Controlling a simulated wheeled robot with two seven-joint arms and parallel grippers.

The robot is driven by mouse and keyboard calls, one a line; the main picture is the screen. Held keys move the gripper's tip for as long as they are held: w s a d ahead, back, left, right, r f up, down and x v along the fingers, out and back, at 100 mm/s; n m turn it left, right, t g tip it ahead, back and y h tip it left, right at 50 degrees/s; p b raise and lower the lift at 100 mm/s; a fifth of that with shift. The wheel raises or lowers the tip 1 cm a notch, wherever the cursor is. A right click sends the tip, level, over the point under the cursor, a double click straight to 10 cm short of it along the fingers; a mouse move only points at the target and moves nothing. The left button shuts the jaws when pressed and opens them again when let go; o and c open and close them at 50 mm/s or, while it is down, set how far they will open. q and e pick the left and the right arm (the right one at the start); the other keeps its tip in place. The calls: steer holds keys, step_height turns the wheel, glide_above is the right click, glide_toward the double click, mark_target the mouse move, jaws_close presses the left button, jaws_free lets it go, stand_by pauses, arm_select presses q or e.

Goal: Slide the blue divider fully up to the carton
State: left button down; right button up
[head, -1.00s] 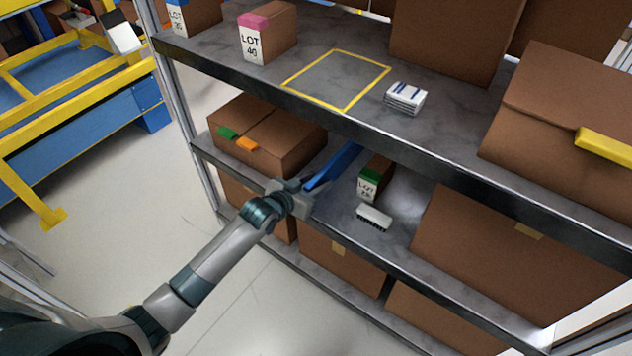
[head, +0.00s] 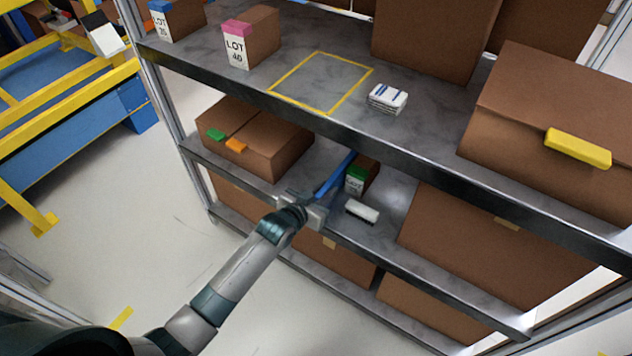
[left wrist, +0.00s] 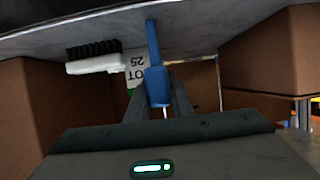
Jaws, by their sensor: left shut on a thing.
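The blue divider (head: 335,177) stands on the lower shelf, its front end in the jaws of my left gripper (head: 311,201). In the left wrist view the divider (left wrist: 152,50) shows between the fingers of the gripper (left wrist: 157,98). A small brown carton (head: 370,171) with a green top band and a LOT label stands right beside the divider. Little or no gap shows between them; I cannot tell whether they touch. The carton's label (left wrist: 137,73) shows upside down in the left wrist view, partly hidden by the divider and gripper. My right gripper is not in view.
A white brush (head: 362,212) lies in front of the small carton. A large brown box (head: 260,145) with green and orange tabs stands to the left, with bare shelf between it and the divider. The upper shelf's edge (head: 300,115) overhangs the divider's far end.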

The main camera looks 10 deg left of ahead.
arm_select(q)
steer(key=shift+s+d+f, duration=0.1)
steer(key=shift+d, duration=0.15)
steer(key=c, duration=1.6)
jaws_free()
steer(key=shift+d, duration=0.1)
steer(key=shift+o, duration=0.2)
steer(key=shift+s+a, duration=0.1)
steer(key=shift+a, duration=0.1)
steer(key=v, duration=1.7)
steer(key=shift+s+d, duration=0.1)
